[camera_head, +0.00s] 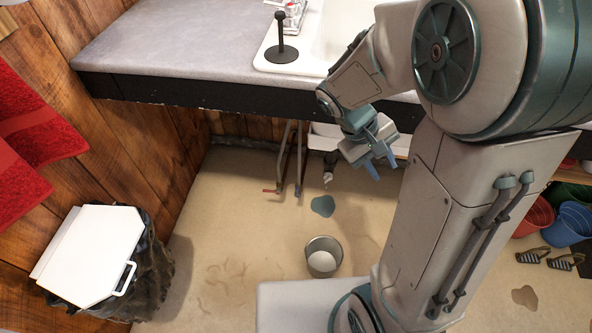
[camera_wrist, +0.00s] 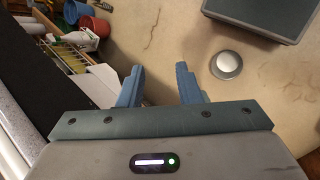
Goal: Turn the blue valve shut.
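Two pipes run down under the counter in the camera_head view. A red handle (camera_head: 271,191) is on the left pipe, and what looks like the small blue valve (camera_head: 298,190) is at the foot of the right pipe. It is too small to tell how its handle is turned. My gripper (camera_head: 381,167) is below the counter's front edge, to the right of the valve and apart from it. The blue fingers are spread with nothing between them, and the wrist view (camera_wrist: 160,86) shows the same gap. I do not make out the valve in the wrist view.
The counter (camera_head: 170,85) overhangs the pipes. A drain pipe (camera_head: 329,166) hangs between the valve and my gripper. A puddle (camera_head: 322,206) and a metal bucket (camera_head: 336,245) are on the floor below. A white-lidded bin (camera_head: 90,255) stands left; coloured buckets (camera_head: 570,222) stand right.

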